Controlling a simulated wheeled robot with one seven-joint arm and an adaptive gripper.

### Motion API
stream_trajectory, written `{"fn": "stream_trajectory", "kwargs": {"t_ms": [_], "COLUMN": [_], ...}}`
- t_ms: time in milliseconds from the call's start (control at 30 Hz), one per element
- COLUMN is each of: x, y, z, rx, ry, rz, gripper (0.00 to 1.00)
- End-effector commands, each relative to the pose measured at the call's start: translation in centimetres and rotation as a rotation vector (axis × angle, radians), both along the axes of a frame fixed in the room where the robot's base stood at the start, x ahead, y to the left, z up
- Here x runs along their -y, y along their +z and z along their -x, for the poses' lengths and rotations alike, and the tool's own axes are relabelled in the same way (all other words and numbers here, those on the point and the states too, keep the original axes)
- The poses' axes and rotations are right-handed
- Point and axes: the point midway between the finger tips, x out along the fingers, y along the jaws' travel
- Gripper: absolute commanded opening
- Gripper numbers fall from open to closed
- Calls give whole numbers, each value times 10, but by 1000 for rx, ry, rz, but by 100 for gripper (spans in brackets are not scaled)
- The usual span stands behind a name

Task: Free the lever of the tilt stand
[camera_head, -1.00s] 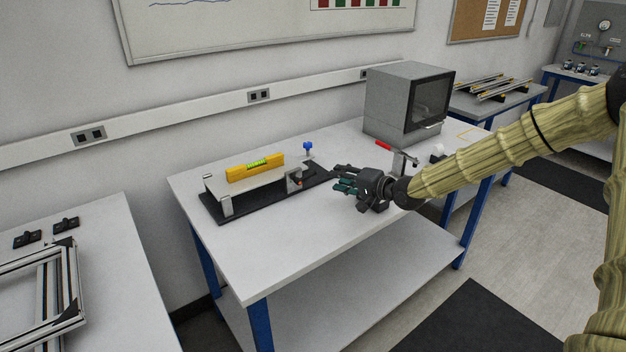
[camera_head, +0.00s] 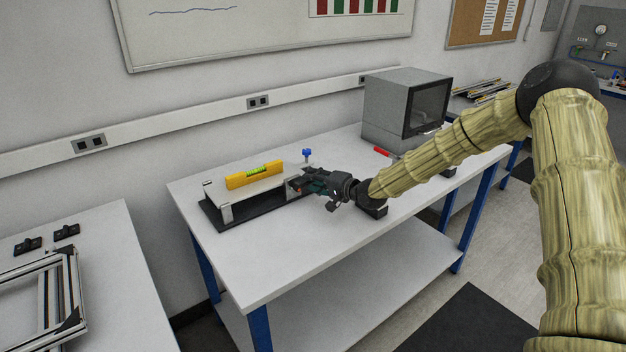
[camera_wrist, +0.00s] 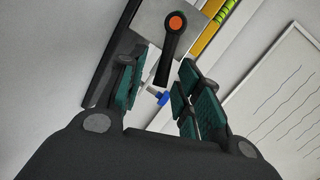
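The tilt stand has a dark base (camera_head: 240,222) and a pale plate (camera_head: 262,186), with a yellow spirit level (camera_head: 255,175) on top. In the wrist view its black lever (camera_wrist: 166,62) hangs from an orange-centred pivot (camera_wrist: 175,22) on a grey block (camera_wrist: 143,18). My gripper (camera_head: 299,186) is at the stand's right end and hides the lever in the head view. In the wrist view my gripper (camera_wrist: 155,66) is open, its green-padded fingers on either side of the lever, with a visible gap to each. A blue knob (camera_head: 307,153) stands behind; it shows past the fingers (camera_wrist: 161,97).
A grey oven-like box (camera_head: 388,112) stands at the table's back right, with a red-handled tool (camera_head: 383,152) in front of it. The white table (camera_head: 290,240) is clear in front of the stand. A side table with metal frames (camera_head: 45,300) is at left.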

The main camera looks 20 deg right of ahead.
Motion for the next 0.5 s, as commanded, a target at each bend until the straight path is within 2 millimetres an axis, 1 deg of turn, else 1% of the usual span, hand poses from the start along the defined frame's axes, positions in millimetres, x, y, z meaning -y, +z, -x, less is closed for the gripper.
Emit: {"fn": "stream_trajectory", "kwargs": {"t_ms": [167,433,467,500], "x": [-3,-4,-4,-3], "y": [-1,-2,-2,-2], "z": [-7,-7,-7,-7], "rx": [1,1,1,1], "ry": [-1,-1,-1,-1], "rz": [-1,-1,-1,-1], "gripper": [34,34,30,23]}}
